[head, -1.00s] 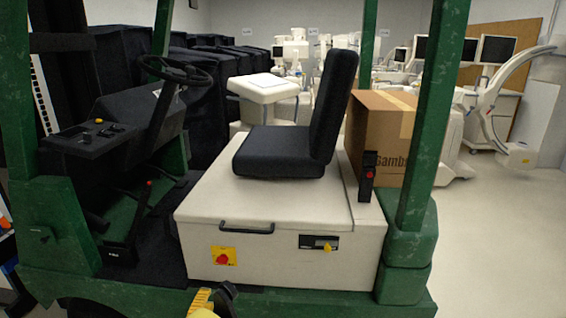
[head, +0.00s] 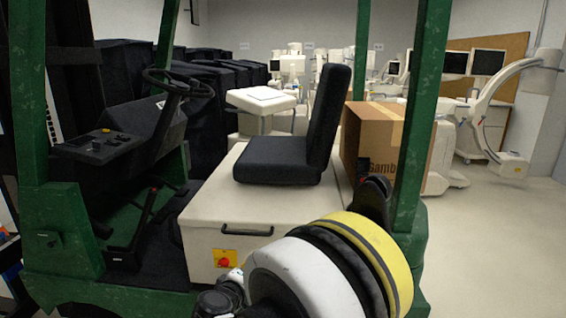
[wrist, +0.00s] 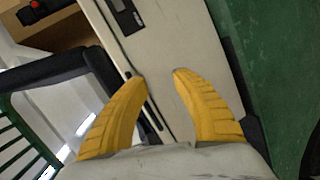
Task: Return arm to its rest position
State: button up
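My gripper (wrist: 158,76) shows in the wrist view as two yellow fingers, spread apart with nothing between them. Behind the fingertips is a pale beige panel that looks like the forklift's body, and I cannot tell how far off it is. In the head view my arm (head: 310,275), with white, black and yellow sections, rises at the bottom centre in front of the forklift's beige seat base (head: 215,205). The gripper's fingers cannot be made out in the head view.
A green-framed forklift (head: 405,140) with a black seat (head: 285,155) and steering wheel (head: 178,82) stands close ahead. A cardboard box (head: 370,135) is behind the seat. Black-covered carts (head: 125,70) and medical equipment stand behind. Open floor (head: 490,250) lies at right.

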jog(key=s+d+r+m+g, duration=0.25)
jog(key=s+d+r, duration=0.25)
jog(key=d, duration=0.5)
jog(key=s+d+r+m+g, duration=0.2)
jog(key=s+d+r+m, duration=0.15)
jog(key=d, duration=0.55)
jog(key=s+d+m+y, duration=0.2)
jog(key=s+d+m, duration=0.1)
jog(key=s, duration=0.7)
jog(key=s+d+m+g+y, duration=0.1)
jog(key=s+d+m, duration=0.2)
jog(key=s, duration=0.8)
jog(key=shift+s+d+r+y, duration=0.3)
jog(key=shift+d+r+y, duration=0.1)
jog(key=shift+d, duration=0.55)
jog(key=shift+g, duration=0.25)
